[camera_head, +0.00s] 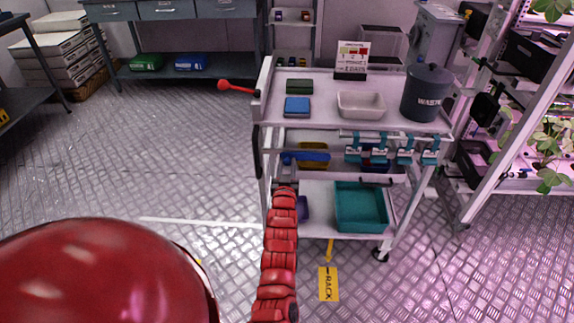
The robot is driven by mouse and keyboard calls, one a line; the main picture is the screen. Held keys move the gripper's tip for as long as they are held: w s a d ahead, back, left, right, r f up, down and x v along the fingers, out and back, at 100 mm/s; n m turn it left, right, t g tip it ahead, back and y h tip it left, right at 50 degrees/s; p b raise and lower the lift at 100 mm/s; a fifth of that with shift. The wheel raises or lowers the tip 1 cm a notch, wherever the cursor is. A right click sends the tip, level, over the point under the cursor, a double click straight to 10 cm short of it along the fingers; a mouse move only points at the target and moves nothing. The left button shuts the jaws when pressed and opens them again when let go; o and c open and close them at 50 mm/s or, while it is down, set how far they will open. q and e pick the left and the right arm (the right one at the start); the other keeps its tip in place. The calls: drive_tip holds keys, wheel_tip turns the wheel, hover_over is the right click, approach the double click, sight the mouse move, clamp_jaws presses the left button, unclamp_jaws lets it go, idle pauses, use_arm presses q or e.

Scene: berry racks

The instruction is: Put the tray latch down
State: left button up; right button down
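No part is plainly labelled as the tray latch. A lever with a red ball end (235,87) sticks out to the left from the cart's top left edge, nearly level. A teal tray (360,228) sits on the cart's bottom shelf. A red segmented arm rises from the bottom middle and ends at a dark part, where my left gripper (284,187) shows small beside the cart's front left post. It is well below the lever and left of the teal tray. Its fingers are too small and dark to read. My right gripper is not in view.
The white cart's top (330,116) holds a blue box (297,107), a white bin (361,105), a sign (352,57) and a grey waste bin (427,93). Teal clamps (404,150) hang along its front. A plant rack stands right. Floor to the left is clear.

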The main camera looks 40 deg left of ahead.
use_arm(q)
clamp_jaws()
drive_tip(key=shift+f, duration=0.2)
idle(0.9)
drive_tip(key=w+d+f+n+b, duration=0.6)
drive_tip(key=d+f+n+b, duration=0.4)
drive_tip(key=n, duration=0.7)
drive_tip(key=shift+w+d+f+n+b, duration=0.2)
drive_tip(key=shift+d+f+n+b, duration=0.15)
drive_tip(key=shift+f+b, duration=1)
drive_tip(key=shift+r, duration=0.15)
drive_tip(key=o, duration=0.8)
unclamp_jaws()
